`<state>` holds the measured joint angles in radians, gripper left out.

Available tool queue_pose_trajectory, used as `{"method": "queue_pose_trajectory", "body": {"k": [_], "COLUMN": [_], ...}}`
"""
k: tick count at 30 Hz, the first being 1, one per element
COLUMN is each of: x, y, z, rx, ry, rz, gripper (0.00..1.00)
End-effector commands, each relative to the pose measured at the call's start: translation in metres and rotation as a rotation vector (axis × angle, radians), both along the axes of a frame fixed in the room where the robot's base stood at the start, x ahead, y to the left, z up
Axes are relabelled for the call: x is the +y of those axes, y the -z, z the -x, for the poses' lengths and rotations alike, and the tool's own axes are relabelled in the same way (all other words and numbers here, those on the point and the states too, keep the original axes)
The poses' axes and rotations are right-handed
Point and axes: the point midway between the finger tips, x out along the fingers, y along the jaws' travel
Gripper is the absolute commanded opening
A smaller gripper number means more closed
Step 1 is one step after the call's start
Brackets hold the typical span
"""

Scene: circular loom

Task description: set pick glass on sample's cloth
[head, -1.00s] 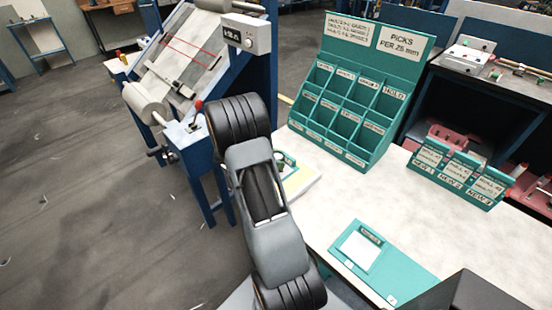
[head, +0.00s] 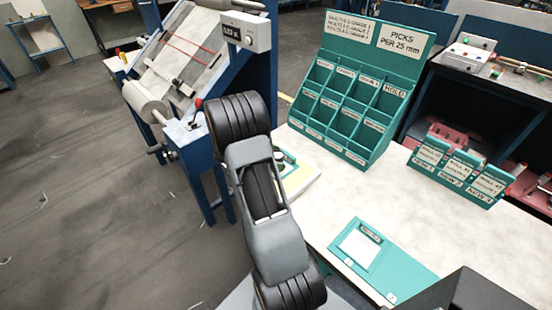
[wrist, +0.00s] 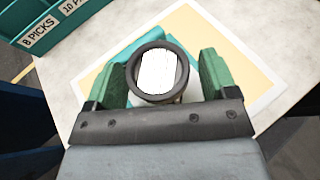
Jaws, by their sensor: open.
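The pick glass (wrist: 158,72) shows in the wrist view as a dark round ring with a bright white middle. It sits between the two green fingers of my gripper (wrist: 160,78), which are open, one on each side of it. Beneath it lies a teal piece (wrist: 128,50) on a cream sheet (wrist: 205,40). I cannot tell whether the glass's base touches the teal piece. In the head view my arm hides most of this spot; the cream sheet's edge (head: 303,181) shows beside the arm.
A teal rack of labelled compartments (head: 345,105) stands at the back of the pale table (head: 410,225). A teal board with a white square (head: 358,248) lies at the front. A small labelled teal rack (head: 460,172) is at right. The loom (head: 185,60) stands at left.

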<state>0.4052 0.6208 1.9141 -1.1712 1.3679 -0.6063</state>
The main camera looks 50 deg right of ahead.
Motion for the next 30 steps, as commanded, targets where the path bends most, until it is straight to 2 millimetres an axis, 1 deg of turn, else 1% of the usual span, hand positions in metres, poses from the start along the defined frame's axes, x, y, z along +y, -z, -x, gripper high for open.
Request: {"method": "queue_pose_trajectory", "body": {"k": [1,4,15,21,26,29,30], "x": [0.0,0.01,0.062,0.081,0.094,0.109,0.118], "y": [-0.006,-0.006,-0.033,-0.043,-0.052,-0.063,-0.069], "z": [0.0,-0.008,-0.046,-0.059,-0.061,-0.052,-0.046], "rx": [-0.001,-0.003,-0.003,-0.001,-0.041,-0.153,-0.223], "ry": [0.0,-0.003,-0.003,-0.001,0.006,0.032,0.049], "rz": [0.001,0.002,0.002,0.001,-0.013,-0.054,-0.08], "gripper": [0.79,0.79,0.79,0.79,0.79,0.79,0.79]}}
